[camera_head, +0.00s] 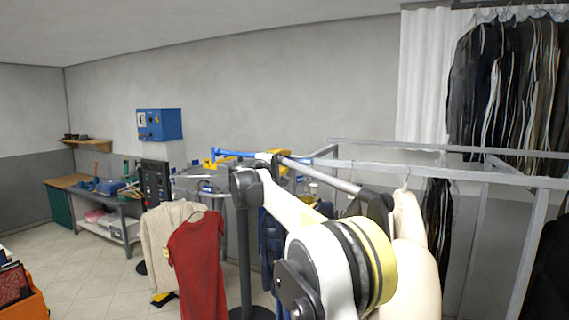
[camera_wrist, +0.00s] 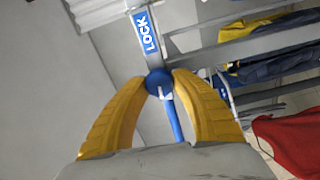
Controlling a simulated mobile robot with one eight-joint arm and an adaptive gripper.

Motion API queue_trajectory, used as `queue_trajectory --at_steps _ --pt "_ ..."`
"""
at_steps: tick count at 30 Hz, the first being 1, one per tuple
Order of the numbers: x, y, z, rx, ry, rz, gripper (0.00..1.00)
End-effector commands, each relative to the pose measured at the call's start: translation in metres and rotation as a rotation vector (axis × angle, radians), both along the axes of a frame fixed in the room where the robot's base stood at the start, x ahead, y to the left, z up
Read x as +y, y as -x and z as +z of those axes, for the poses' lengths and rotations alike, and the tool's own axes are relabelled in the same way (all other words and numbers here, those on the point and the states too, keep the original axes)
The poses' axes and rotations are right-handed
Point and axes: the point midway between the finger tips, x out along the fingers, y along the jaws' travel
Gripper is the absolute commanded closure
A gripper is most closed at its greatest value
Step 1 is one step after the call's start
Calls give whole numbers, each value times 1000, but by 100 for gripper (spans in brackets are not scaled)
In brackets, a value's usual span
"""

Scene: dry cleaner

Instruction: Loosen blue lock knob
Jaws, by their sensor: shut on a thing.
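The blue lock knob (camera_wrist: 158,80) is a round blue head in the middle of the wrist view. It sits on a grey metal upright just below a blue label reading LOCK (camera_wrist: 146,33). My gripper (camera_wrist: 159,84) has its two yellow fingers shut on the knob, one tip at each side. A blue rod (camera_wrist: 173,120) runs down from the knob between the fingers. In the head view a blue bar (camera_head: 233,153) shows beyond my arm. The knob cannot be made out clearly in the head view.
Grey metal rack rails (camera_head: 460,172) cross the right side, with dark garments (camera_head: 510,90) hanging behind. A red garment (camera_head: 198,255) and a cream one (camera_head: 164,240) hang left of my arm. A workbench (camera_head: 100,198) stands at far left. Open tiled floor lies at lower left.

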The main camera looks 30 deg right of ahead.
Motion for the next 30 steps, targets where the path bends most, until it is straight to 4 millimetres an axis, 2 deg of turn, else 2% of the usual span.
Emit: queue_trajectory --at_steps 7,23,24,25,30 --pt "0 0 0 62 48 0 99" --pt "0 0 0 76 60 0 99" --pt "0 0 0 76 60 0 56" --pt "0 0 0 76 60 0 47" --pt "0 0 0 76 59 0 46"
